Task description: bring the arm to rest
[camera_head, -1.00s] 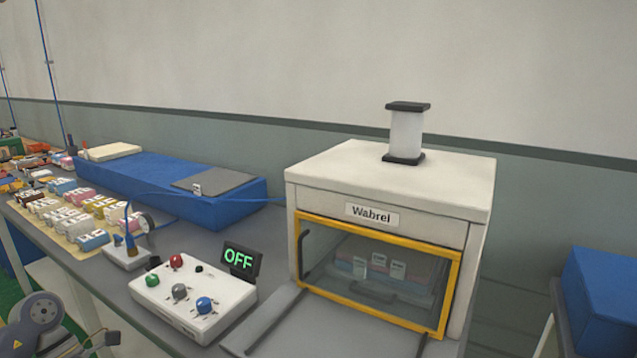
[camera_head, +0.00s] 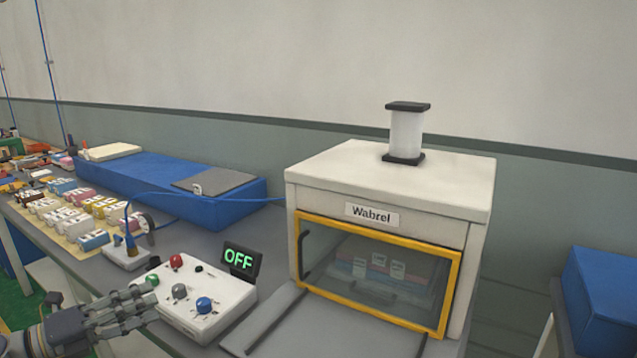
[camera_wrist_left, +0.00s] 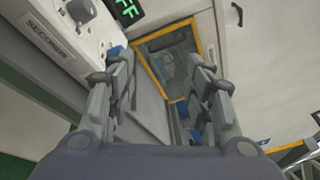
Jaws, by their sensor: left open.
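My left gripper (camera_head: 140,308) is at the lower left of the head view, in front of the white control box (camera_head: 222,308) and overlapping its left edge in the picture. Its fingers point right and hold nothing. I cannot tell whether the fingers touch the control box. My right gripper is in neither view.
The white Wabrel machine (camera_head: 320,188) stands on the bench, its yellow-framed front closed over several small blocks. The display (camera_head: 240,259) reads OFF. A long blue mattress-like block (camera_head: 140,185) lies behind several small coloured boxes (camera_head: 62,222). A blue block (camera_head: 603,300) is at the right.

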